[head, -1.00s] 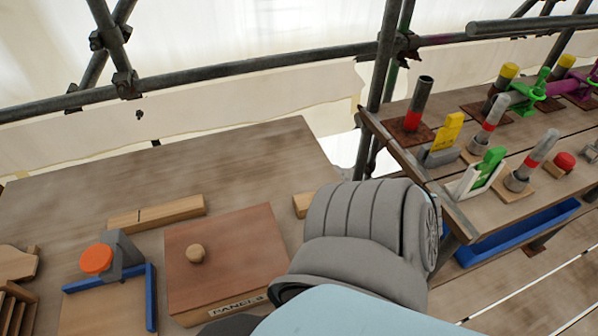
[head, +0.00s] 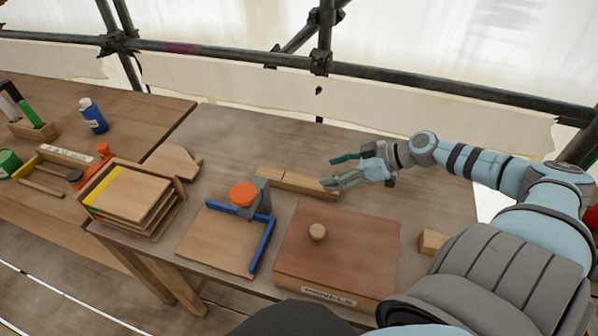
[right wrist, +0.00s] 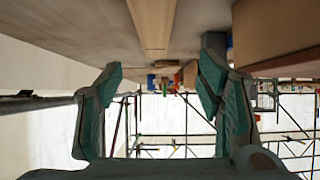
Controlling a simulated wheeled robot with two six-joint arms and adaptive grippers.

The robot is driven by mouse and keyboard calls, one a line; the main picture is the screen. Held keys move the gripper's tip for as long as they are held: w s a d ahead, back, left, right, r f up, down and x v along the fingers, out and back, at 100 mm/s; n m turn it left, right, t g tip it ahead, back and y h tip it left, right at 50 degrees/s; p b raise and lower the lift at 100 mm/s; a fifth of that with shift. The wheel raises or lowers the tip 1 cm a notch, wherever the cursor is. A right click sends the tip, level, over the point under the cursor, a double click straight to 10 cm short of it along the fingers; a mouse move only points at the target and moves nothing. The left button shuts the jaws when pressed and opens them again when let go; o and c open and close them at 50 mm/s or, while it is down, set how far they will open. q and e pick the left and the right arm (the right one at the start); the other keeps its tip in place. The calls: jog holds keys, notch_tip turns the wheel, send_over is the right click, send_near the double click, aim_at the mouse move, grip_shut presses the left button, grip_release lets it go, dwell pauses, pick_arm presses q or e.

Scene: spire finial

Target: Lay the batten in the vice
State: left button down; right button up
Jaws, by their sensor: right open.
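A light wooden bar (head: 292,179) with a dark line across it, which looks like the batten, lies on the table behind the lidded box. It also shows at the top of the right wrist view (right wrist: 152,22). A grey clamp (head: 263,194) with an orange knob (head: 243,195), possibly the vice, stands at the corner of a blue L-shaped fence on a wooden board. My right gripper (head: 332,171) is open and empty at the bar's right end, its fingers pointing left. In the right wrist view, its green-padded fingers (right wrist: 160,76) are spread apart. My left gripper is not in view.
A brown-lidded box (head: 345,245) with a round knob stands in front of the bar. A wooden block (head: 431,241) is right of it. A tray of stacked panels (head: 135,200) stands left. A blue bottle (head: 93,116) is on the far-left table. The table behind the bar is clear.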

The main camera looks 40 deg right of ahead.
aim_at(299, 179)
jog(key=b+x, duration=0.2)
jog(key=x, duration=0.1)
jog(key=b+x, duration=0.2)
jog(key=shift+w+f, duration=0.25)
jog(key=shift+f, duration=0.2)
jog(key=x, duration=0.2)
jog(key=b+x, duration=0.1)
jog(key=x, duration=0.2)
jog(key=shift+w+d+f, duration=0.1)
jog(key=shift+w, duration=0.3)
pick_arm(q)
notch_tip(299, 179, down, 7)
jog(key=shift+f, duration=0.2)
pick_arm(e)
jog(key=shift+s, duration=0.1)
grip_shut()
